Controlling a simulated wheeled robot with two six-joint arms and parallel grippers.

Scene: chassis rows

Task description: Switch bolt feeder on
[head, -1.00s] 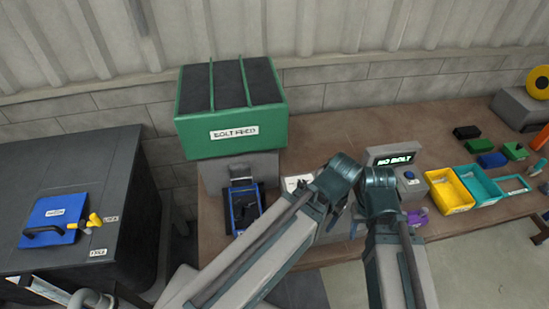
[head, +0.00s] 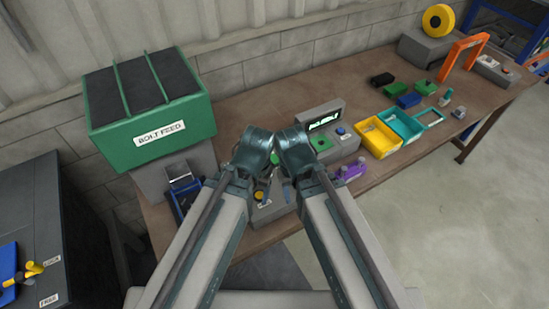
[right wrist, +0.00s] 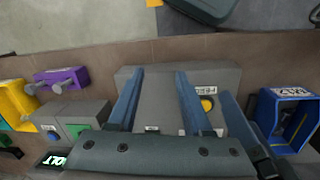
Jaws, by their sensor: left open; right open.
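The green bolt feeder, labelled BOLT FEED (head: 150,112), stands at the left end of the bench. A low grey box (head: 272,212) in front of my grippers carries a round yellow knob (head: 259,196). In the right wrist view the knob (right wrist: 207,104) sits beside a FEED label. My right gripper (right wrist: 160,100) is open and empty over this box, its fingers left of the knob. My left gripper (head: 257,172) is open, close beside the right one; its fingertips are mostly hidden. The knob's exact setting is hard to tell.
A display (head: 325,119), its text blurred, stands behind a green button and a blue button.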

